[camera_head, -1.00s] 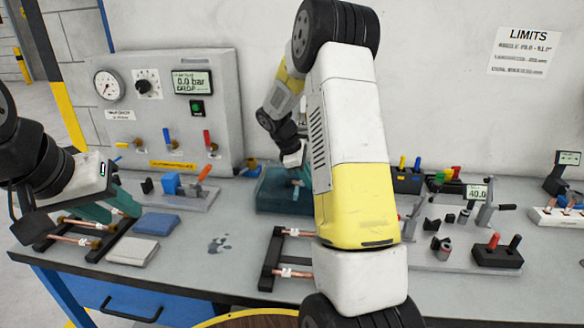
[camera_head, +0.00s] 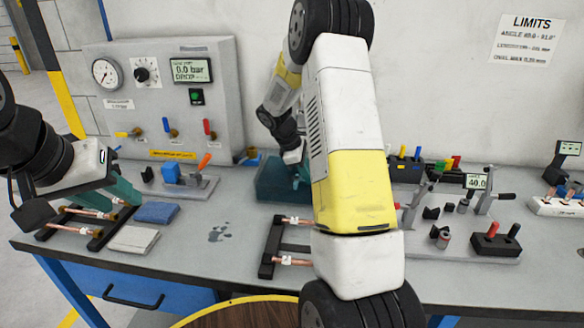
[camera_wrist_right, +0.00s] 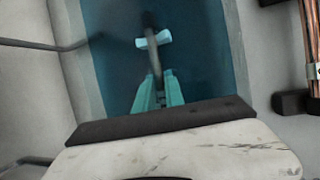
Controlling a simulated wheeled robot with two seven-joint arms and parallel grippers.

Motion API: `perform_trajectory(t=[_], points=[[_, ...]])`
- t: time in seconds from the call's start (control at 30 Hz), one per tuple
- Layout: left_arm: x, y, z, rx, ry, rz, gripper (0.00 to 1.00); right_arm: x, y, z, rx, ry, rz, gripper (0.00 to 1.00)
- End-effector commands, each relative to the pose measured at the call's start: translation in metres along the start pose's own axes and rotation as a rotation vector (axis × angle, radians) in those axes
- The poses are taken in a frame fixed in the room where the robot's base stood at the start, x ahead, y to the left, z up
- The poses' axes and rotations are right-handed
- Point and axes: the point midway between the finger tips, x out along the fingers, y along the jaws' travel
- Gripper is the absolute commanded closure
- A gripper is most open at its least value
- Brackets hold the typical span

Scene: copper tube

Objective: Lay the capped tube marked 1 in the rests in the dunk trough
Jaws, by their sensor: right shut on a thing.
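The dunk trough (camera_head: 262,192) is a teal box at the back middle of the bench, partly hidden by my right arm. My right gripper (camera_wrist_right: 158,88) is inside it, its teal fingers shut on a thin dark tube (camera_wrist_right: 152,55) seen nearly end-on. A pale blue rest (camera_wrist_right: 141,42) shows at the tube's far part; I cannot tell whether they touch. The tube's mark and caps are not readable. My left gripper (camera_head: 125,188) hangs at the left, above a black rack; its jaw opening is unclear.
The left rack (camera_head: 98,242) holds copper tubes with white tags. Another black rack (camera_head: 268,262) with tagged copper tubes stands in front of the trough. A gauge panel (camera_head: 150,75) stands behind.

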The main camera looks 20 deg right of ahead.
Motion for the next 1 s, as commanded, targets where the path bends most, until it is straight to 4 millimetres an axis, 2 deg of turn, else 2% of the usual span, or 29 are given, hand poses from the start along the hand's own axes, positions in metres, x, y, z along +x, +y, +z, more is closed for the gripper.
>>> perform_trajectory(t=[0.33, 0.37, 0.4, 0.47, 0.5, 0.8, 0.87, 1.0], points=[[0.000, 0.000, 0.000, 0.000, 0.000, 0.000, 0.64, 0.004, -0.001, -0.002, -0.001, 0.000, 0.000, 1.00], [0.000, 0.000, 0.000, 0.000, 0.000, 0.000, 0.64, 0.004, -0.001, -0.002, 0.000, 0.000, 0.001, 0.82], [0.000, 0.000, 0.000, 0.000, 0.000, 0.000, 0.64, 0.004, -0.001, -0.002, 0.000, 0.000, 0.001, 0.75], [0.000, 0.000, 0.000, 0.000, 0.000, 0.000, 0.64, 0.004, -0.001, -0.002, 0.000, 0.000, 0.001, 0.63], [0.000, 0.000, 0.000, 0.000, 0.000, 0.000, 0.64, 0.004, -0.001, -0.002, 0.000, 0.000, 0.000, 0.61], [0.000, 0.000, 0.000, 0.000, 0.000, 0.000, 0.64, 0.002, -0.001, -0.002, 0.000, 0.000, 0.000, 0.61], [0.000, 0.000, 0.000, 0.000, 0.000, 0.000, 0.64, -0.003, -0.001, -0.002, 0.000, 0.001, 0.001, 0.61], [0.000, 0.000, 0.000, 0.000, 0.000, 0.000, 0.64, -0.024, 0.000, -0.002, -0.001, 0.002, 0.004, 0.61]])
